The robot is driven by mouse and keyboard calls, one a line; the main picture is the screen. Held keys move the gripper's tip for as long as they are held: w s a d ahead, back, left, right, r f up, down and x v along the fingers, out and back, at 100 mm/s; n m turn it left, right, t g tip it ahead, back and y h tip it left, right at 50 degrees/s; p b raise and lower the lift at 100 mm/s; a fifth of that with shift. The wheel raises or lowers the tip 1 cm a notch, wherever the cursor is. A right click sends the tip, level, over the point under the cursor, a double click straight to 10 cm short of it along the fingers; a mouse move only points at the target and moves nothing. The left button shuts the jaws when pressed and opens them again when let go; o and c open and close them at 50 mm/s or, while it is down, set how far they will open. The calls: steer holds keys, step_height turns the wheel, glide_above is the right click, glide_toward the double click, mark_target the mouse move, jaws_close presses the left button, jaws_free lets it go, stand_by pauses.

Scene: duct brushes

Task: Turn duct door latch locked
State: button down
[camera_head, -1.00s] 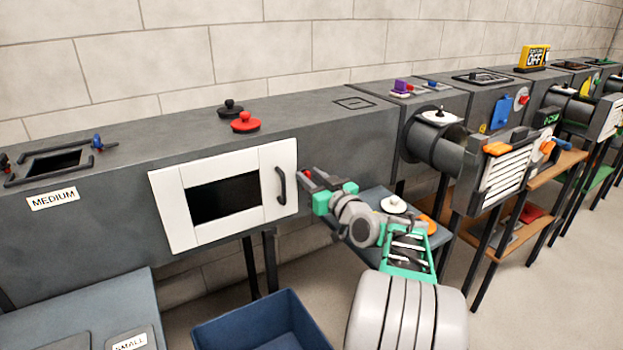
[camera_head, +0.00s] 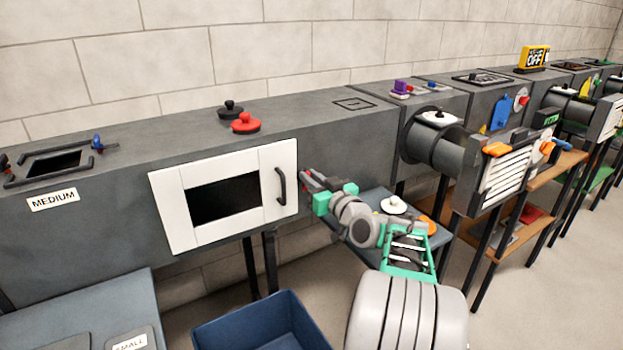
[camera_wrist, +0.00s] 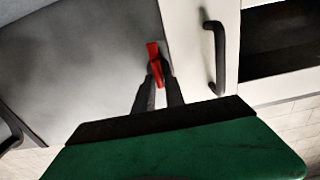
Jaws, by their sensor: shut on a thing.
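The white duct door (camera_head: 178,205) with a dark window and a black handle (camera_head: 281,187) lies flat against the grey duct front. My gripper (camera_head: 306,178) is at the door's right edge, its fingers shut on the small red latch (camera_wrist: 154,62). In the wrist view the red latch sticks out between and beyond the fingertips (camera_wrist: 158,78), beside the door's white edge. The black handle (camera_wrist: 217,55) stands apart from the fingers. In the head view the latch is mostly hidden by my gripper.
Red and black knobbed lids (camera_head: 245,123) sit on top of the duct. A blue bin (camera_head: 265,325) stands below the door. A table with a white lid (camera_head: 394,205) is behind my arm. A round duct stub and a louvred grille (camera_head: 503,178) are to the right.

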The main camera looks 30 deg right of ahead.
steer(key=shift+d+f+m+p, duration=0.2)
steer(key=shift+m+p, duration=1.4)
steer(key=shift+m, duration=1.35)
steer(key=shift+d+f+m+p, duration=0.15)
steer(key=shift+m+p, duration=1.4)
steer(key=shift+m, duration=1.45)
steer(key=shift+d+f+m+p, duration=0.2)
steer(key=shift+m+p, duration=1.4)
steer(key=shift+m, duration=1.35)
steer(key=c, duration=1.5)
jaws_free()
